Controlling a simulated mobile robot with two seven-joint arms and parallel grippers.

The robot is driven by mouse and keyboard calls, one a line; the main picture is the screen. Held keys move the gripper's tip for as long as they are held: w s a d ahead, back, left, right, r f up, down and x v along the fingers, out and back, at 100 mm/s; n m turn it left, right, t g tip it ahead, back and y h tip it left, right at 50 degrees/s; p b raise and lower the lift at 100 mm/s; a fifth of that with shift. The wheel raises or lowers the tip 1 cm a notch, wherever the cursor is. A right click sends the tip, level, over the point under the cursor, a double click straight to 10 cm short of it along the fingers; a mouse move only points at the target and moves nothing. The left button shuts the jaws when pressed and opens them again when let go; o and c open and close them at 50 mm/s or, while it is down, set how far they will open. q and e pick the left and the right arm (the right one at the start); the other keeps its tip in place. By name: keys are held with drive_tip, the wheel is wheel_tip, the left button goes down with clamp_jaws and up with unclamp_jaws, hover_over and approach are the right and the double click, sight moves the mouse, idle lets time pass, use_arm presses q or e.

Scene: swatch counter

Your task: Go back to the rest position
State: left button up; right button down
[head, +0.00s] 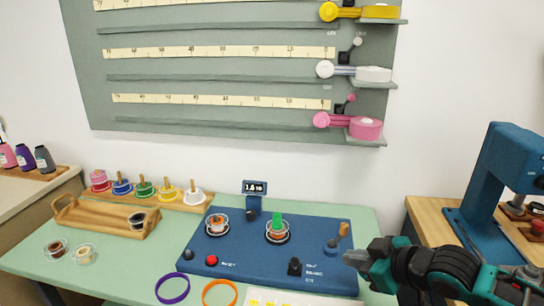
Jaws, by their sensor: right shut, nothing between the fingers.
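My right gripper (354,257) reaches in from the lower right, with its dark arm and teal parts behind it. Its fingers are shut and empty. Its tip is over the right edge of the blue machine base (335,272), near a small brown knob, and I cannot tell its exact height above it. My left gripper is not in view.
The pale green counter (120,270) holds a wooden tray (88,228), several colored spools, a purple ring (172,288) and an orange ring (219,293). A blue press (490,190) stands at the right. A grey-green ruler board (230,90) hangs behind.

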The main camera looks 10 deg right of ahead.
drive_tip(key=s+a+f+m+g+h, duration=0.1)
drive_tip(key=s+a+f, duration=0.2)
drive_tip(key=s, duration=0.3)
drive_tip(key=s+a+f+m+g+h, duration=0.1)
drive_tip(key=s+a+f, duration=0.2)
drive_tip(key=s+f, duration=0.15)
drive_tip(key=s+d+f+m+g+h, duration=0.1)
drive_tip(key=s+d+m+g+h, duration=0.1)
drive_tip(key=s, duration=0.5)
drive_tip(key=s+d+f+m+g+h, duration=0.1)
drive_tip(key=s+d+m+g, duration=0.15)
drive_tip(key=s, duration=0.45)
drive_tip(key=w+a+f+t+y, duration=0.1)
drive_tip(key=w+a+f+t, duration=0.2)
drive_tip(key=w+f+t, duration=0.4)
drive_tip(key=shift+f, duration=1.2)
drive_tip(key=shift+w+n, duration=0.1)
drive_tip(key=shift+n, duration=0.15)
